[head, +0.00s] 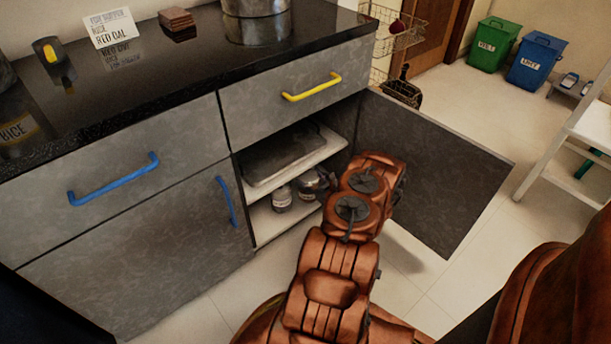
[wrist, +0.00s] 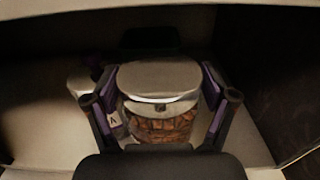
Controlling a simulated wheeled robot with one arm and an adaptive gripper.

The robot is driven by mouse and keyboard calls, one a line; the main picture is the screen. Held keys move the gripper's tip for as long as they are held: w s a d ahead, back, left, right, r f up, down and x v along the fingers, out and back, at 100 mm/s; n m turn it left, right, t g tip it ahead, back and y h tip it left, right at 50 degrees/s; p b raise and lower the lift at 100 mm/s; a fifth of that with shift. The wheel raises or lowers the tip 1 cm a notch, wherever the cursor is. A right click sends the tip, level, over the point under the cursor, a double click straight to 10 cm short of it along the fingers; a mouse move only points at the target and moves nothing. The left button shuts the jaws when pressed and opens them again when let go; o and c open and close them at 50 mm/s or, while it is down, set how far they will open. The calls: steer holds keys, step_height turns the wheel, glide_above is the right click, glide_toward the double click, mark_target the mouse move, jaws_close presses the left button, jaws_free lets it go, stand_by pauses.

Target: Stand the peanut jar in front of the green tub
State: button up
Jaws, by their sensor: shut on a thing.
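The peanut jar (wrist: 165,128) has a pale lid and brown contents behind clear walls. In the wrist view it stands between the two purple-padded fingers of my gripper (wrist: 160,105), which is shut on it. In the head view my gripper (head: 319,182) reaches into the open cabinet at the lower shelf, and my arm hides much of it. I cannot tell whether the jar touches the shelf.
Another small jar (head: 282,198) stands on the lower shelf (head: 270,224), left of my gripper. A dark tray (head: 285,155) lies on the shelf above. The open cabinet door (head: 440,175) stands to the right. A blue bin (head: 536,62) is beside the green one. Floor before the bins is clear.

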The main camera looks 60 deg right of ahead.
steer(key=w+d+f+b, duration=0.2)
steer(key=w+d, duration=0.1)
steer(key=w+d+f+b, duration=0.1)
steer(key=d+f, duration=0.1)
steer(key=shift+w+d+b, duration=0.2)
steer(key=shift+w+b, duration=0.1)
steer(key=shift+b, duration=0.05)
stand_by(0.3)
steer(key=o, duration=1.7)
steer(key=shift+f, duration=0.1)
steer(key=shift+c, duration=0.2)
steer(key=p+v, duration=0.3)
steer(key=v, duration=0.9)
